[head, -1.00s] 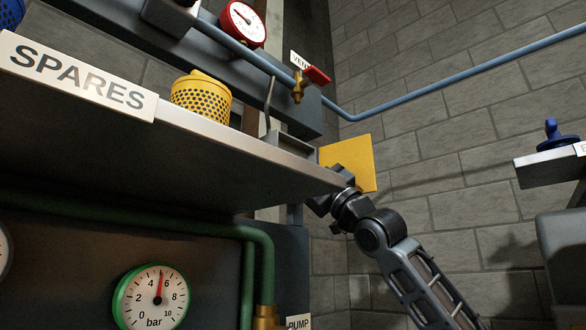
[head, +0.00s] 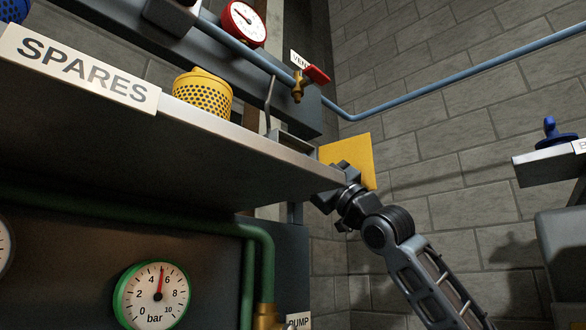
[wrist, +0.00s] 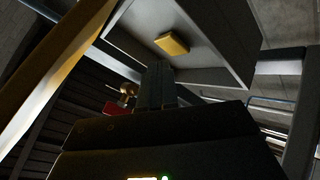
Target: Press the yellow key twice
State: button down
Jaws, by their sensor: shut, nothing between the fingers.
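The yellow key (wrist: 172,43) shows in the wrist view as a small yellow block on a pale grey panel face (wrist: 200,50). My gripper (wrist: 159,68) is shut and empty. Its fingers point toward the panel, and their tips show just below the key in the picture. A dark gap seems to lie between tips and key; I cannot tell how large it is. In the head view my gripper (head: 326,194) is at the right end of the shelf, partly hidden, and the key cannot be made out.
The SPARES shelf (head: 200,150) carries a yellow perforated canister (head: 203,93). A yellow plate (head: 349,155) stands behind my wrist. A red-handled valve (head: 316,75) and blue pipe (head: 440,85) are above. Free room lies right of my arm, before the brick wall.

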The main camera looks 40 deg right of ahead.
jog(key=s+b, duration=0.1)
jog(key=s, duration=0.4)
jog(key=shift+b, duration=0.35)
jog(key=shift+d, duration=0.1)
dwell(0.8)
